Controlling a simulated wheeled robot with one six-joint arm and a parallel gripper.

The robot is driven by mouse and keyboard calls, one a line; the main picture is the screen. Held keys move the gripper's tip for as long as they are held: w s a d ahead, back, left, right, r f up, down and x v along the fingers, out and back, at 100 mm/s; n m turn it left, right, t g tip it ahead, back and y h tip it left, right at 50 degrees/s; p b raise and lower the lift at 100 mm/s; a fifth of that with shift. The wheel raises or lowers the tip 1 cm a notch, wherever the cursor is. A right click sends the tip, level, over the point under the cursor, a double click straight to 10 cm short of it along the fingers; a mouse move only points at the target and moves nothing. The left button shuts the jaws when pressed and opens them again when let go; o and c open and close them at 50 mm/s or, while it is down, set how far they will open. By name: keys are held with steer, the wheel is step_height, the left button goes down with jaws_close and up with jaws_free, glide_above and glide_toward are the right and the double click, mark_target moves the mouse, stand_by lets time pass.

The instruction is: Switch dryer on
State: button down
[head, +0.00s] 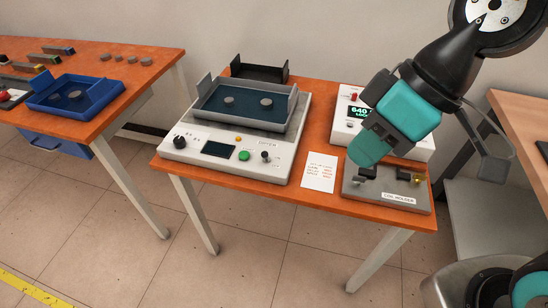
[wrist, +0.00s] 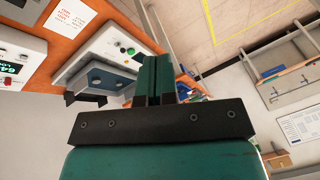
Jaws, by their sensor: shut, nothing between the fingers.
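The white dryer (head: 178,157) stands on the orange table in the head view, with a dark blue tray (head: 212,105) on top. Its front panel has a black knob (head: 180,142), a dark screen (head: 218,149), an orange light (head: 238,139), a green button (head: 244,155) and a small switch (head: 266,155). My gripper (head: 367,152) is shut and empty, above the coil holder to the right of the dryer, apart from the panel. In the wrist view, the fingers of my gripper (wrist: 156,80) are together, and the green button (wrist: 130,51) shows beyond them.
The grey coil holder (head: 398,198) lies below my gripper. A white heater unit (head: 345,101) with a lit green display stands behind it. A printed card (head: 320,172) lies between dryer and holder. Another table at left bears a blue tray (head: 110,83).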

mark_target(265, 157)
steer(key=w+a+f+n+t+y, duration=0.2)
steer(key=w+a+f+n+t, duration=0.1)
steer(key=w+f+n, duration=0.9)
step_height(265, 157, down, 4)
steer(key=shift+w+f+b, duration=0.1)
steer(key=shift+w+b, duration=0.35)
steer(key=shift+w, duration=0.2)
steer(key=p+x, duration=0.1)
steer(key=x, duration=0.9)
steer(key=shift+s+f, duration=0.1)
steer(key=w, duration=0.1)
steer(key=w+a+r+p, duration=0.1)
steer(key=shift+w, duration=0.25)
steer(key=shift+w+a+p, duration=0.3)
steer(key=shift+w, duration=0.25)
